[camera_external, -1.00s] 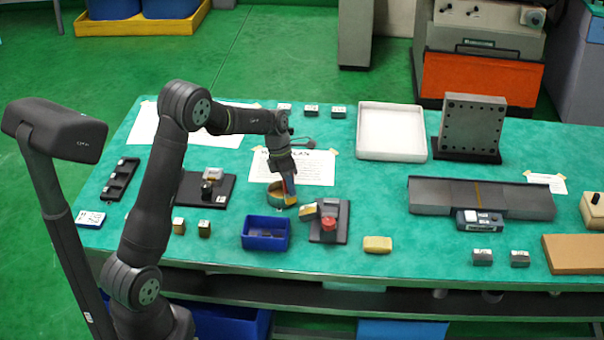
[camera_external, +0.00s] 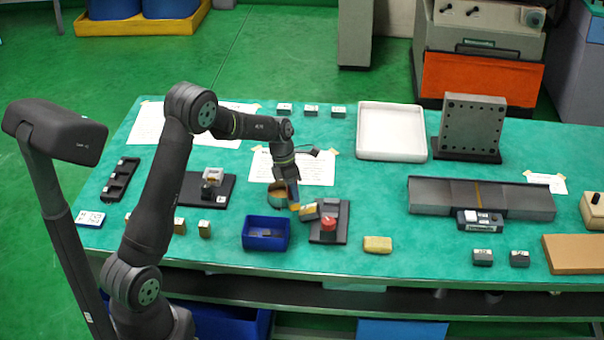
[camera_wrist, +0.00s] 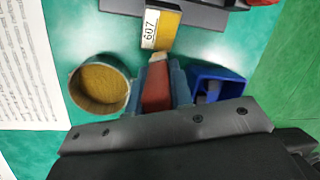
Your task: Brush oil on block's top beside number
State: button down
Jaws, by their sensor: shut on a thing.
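My gripper (camera_external: 291,194) is shut on a brush (camera_wrist: 156,88) with a red handle, which points down from the jaws. In the wrist view the pale brush tip is at the near edge of a block (camera_wrist: 165,32). The block has a brownish-gold top and a white label reading 607 at its left. In the external view the block (camera_external: 309,212) sits at the left of a dark fixture (camera_external: 328,236). I cannot tell if the tip touches the block. A round pot (camera_wrist: 101,86) with amber contents stands left of the brush; it is partly hidden behind my gripper in the external view.
A blue bin (camera_external: 265,245) with dark pieces stands left of the fixture. The fixture carries a red knob (camera_external: 328,223). A yellow block (camera_external: 377,244) lies to the right. A printed sheet (camera_external: 316,171) lies behind the pot. The mat right of the fixture is mostly clear.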

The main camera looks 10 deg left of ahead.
jog(key=shift+d+f, duration=0.3)
jog(key=shift+f, duration=0.35)
jog(key=shift+d, duration=0.1)
jog(key=shift+d+r, duration=0.45)
jog(key=shift+d, duration=0.45)
jog(key=shift+d+r, duration=0.4)
jog(key=shift+d, duration=0.45)
jog(key=shift+a+f, duration=0.3)
jog(key=shift+a, duration=0.3)
jog(key=shift+a+f, duration=0.25)
jog(key=shift+a, duration=0.4)
jog(key=shift+a+f, duration=0.3)
jog(key=shift+a, duration=0.3)
jog(key=shift+s+a+v, duration=0.1)
jog(key=shift+a+v, duration=0.1)
jog(key=shift+v, duration=0.8)
jog(key=shift+s+a+v, duration=0.15)
jog(key=shift+v, duration=0.8)
jog(key=shift+s+a+v, duration=0.1)
jog(key=shift+a+v, duration=0.1)
jog(key=shift+v, duration=0.8)
